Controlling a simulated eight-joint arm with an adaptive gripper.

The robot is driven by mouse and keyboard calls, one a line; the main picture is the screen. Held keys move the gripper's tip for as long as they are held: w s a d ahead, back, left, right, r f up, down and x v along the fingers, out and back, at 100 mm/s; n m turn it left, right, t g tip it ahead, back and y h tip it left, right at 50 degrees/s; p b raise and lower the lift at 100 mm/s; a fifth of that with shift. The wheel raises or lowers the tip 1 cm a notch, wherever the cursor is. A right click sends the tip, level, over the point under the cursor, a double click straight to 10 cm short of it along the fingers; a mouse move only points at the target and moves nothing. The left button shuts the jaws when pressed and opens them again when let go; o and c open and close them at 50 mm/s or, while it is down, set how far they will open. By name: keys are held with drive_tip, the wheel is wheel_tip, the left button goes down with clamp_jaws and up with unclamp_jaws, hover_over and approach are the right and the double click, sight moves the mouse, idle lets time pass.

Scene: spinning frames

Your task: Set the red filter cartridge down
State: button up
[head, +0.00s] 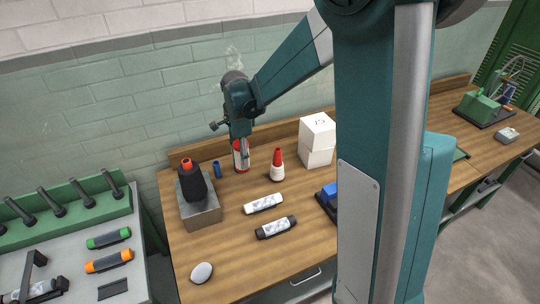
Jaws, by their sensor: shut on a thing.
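My gripper (240,146) points down at the back left of the wooden workbench (230,245). It is shut on the red filter cartridge (240,164), a small upright red and white cylinder. The fingers cover part of it. The cartridge is at or just above the bench top; I cannot tell whether its base touches the wood.
A blue cylinder (217,169) and a black spool on a grey block (200,211) are left. Two labelled tubes (264,204) (276,228) lie in front. My arm hides the bench's middle.

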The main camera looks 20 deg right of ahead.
drive_tip(key=w+d+m, duration=0.2)
drive_tip(key=w+d, duration=1.6)
drive_tip(key=d, duration=0.2)
drive_tip(key=shift+f, duration=2.4)
drive_tip(key=shift+f, duration=0.15)
drive_tip(key=shift+f, duration=3)
drive_tip(key=shift+f, duration=1.85)
drive_tip(key=shift+f, duration=0.2)
